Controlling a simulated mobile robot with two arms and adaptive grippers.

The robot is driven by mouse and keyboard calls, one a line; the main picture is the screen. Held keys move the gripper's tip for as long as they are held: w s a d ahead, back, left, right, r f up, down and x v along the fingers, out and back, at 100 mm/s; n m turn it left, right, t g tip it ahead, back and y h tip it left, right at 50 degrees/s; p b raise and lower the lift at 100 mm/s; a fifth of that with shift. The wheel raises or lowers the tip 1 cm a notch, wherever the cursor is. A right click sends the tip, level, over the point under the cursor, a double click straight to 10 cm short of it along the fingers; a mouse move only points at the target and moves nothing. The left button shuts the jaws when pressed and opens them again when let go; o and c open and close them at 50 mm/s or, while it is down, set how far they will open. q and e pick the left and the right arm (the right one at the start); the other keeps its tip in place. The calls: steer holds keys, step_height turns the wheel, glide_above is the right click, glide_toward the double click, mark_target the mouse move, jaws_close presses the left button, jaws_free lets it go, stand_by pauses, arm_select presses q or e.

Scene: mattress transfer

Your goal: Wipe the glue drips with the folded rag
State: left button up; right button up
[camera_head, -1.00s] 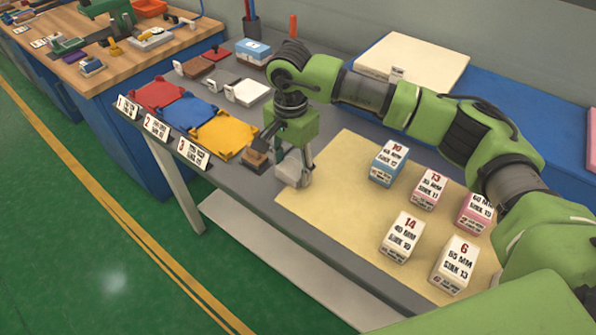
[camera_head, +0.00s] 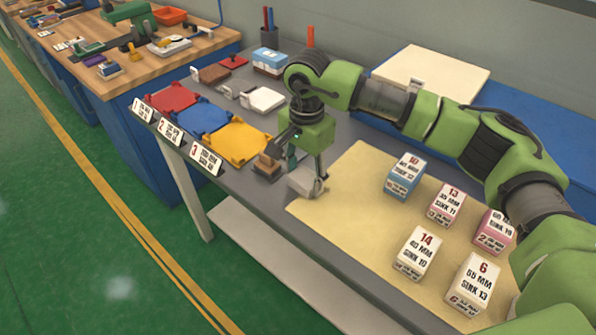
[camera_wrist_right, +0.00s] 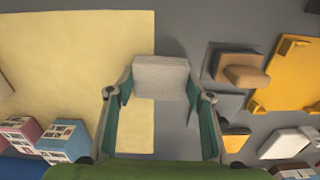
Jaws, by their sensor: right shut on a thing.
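The folded rag (camera_head: 303,182) is a pale grey-white pad at the left edge of the beige mat (camera_head: 345,215). My right gripper (camera_head: 306,174) points down and is shut on it. In the right wrist view the rag (camera_wrist_right: 160,77) sits between the two fingertips (camera_wrist_right: 160,90), partly over the mat and partly over the grey bench. I cannot tell whether the rag touches the surface. No glue drips can be made out in either view. My left gripper is not in view.
Several labelled boxes, such as a blue-sided one (camera_head: 405,177), stand on the mat. A wooden block (camera_head: 268,166) is close left of the gripper, beside the yellow tray (camera_head: 237,143). Number cards (camera_head: 206,160) line the bench's front edge.

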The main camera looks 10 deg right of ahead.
mark_target(321, 196)
steer(key=shift+s+d+f+b, duration=0.1)
steer(key=shift+s+d+b, duration=0.05)
steer(key=shift+s+d, duration=0.7)
steer(key=shift+s+d+b, duration=0.15)
steer(key=shift+s+d, duration=0.45)
steer(key=shift+s, duration=0.45)
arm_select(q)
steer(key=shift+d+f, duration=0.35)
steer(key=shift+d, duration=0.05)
arm_select(e)
steer(key=shift+r+p, duration=1.05)
steer(key=shift+r, duration=2.05)
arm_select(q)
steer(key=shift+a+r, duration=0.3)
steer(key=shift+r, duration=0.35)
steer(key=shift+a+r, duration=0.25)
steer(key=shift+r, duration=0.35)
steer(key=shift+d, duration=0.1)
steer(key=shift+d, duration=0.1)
